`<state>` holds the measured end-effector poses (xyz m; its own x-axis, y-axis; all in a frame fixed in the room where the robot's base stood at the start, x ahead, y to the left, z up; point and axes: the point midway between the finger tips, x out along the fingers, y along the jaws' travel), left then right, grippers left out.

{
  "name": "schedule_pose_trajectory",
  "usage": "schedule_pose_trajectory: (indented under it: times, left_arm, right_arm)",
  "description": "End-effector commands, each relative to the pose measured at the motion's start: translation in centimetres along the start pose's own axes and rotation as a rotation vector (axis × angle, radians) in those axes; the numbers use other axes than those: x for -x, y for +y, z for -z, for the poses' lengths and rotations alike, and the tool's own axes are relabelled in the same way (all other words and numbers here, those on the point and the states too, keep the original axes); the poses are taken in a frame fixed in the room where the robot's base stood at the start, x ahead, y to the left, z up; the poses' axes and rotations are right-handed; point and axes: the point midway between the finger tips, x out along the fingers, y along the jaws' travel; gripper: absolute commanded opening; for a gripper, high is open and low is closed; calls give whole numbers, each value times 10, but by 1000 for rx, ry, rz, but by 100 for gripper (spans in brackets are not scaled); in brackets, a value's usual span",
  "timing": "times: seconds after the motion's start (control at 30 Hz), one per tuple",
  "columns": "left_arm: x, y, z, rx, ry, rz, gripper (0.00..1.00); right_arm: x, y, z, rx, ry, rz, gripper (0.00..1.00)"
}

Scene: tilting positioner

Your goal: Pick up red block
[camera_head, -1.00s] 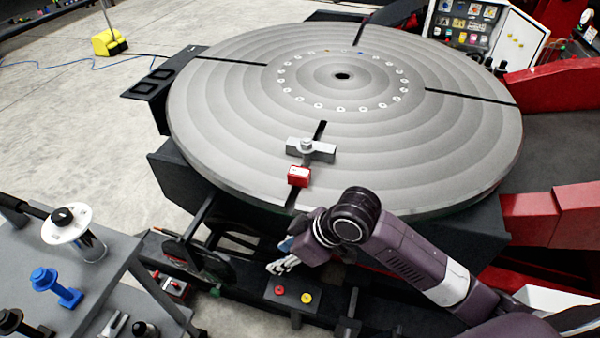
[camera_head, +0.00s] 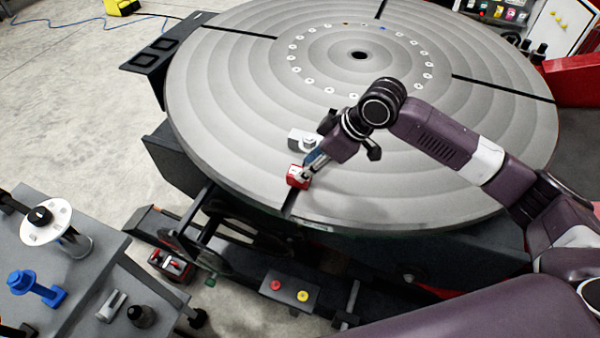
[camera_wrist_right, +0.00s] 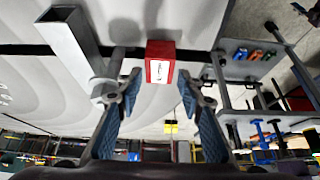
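The red block (camera_head: 297,177) with a white label sits on the large round grey turntable (camera_head: 230,150), close to its near edge and beside a dark slot. My right gripper (camera_head: 311,165) reaches down to it from the upper right. In the right wrist view, the gripper (camera_wrist_right: 158,80) is open, with blue-padded fingers to either side of the block (camera_wrist_right: 160,62). A gap shows between each finger and the block, and the block lies around and just beyond the fingertips. My left gripper is not in view.
A button box (camera_head: 290,291) is below the turntable edge. A parts table (camera_head: 90,270) is at lower left.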

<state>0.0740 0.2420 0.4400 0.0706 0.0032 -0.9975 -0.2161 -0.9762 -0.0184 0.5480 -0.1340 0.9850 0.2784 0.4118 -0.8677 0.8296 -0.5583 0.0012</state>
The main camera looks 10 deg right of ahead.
Motion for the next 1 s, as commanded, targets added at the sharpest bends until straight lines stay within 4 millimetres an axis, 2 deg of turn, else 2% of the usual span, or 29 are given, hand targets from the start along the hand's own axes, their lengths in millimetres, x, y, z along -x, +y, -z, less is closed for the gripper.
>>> schedule_pose_trajectory:
  times: [0.13, 0.3, 0.47, 0.6, 0.9, 1.0]
  left_arm:
    - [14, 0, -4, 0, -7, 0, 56]
    - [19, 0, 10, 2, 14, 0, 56]
    - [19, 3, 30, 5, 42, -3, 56]
    - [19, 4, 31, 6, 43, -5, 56]
    - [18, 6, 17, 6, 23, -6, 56]
    - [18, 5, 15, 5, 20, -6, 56]
  right_arm:
    - [-19, -2, 1, -2, -2, 3, 35]
    - [-43, -2, 0, 0, 0, 1, 35]
    - [-49, -1, -1, 1, 0, -2, 35]
    - [-49, -1, -1, 1, 0, -2, 35]
    - [-49, -1, -1, 1, 0, -2, 2]
    - [-49, -1, -1, 1, 0, -2, 0]
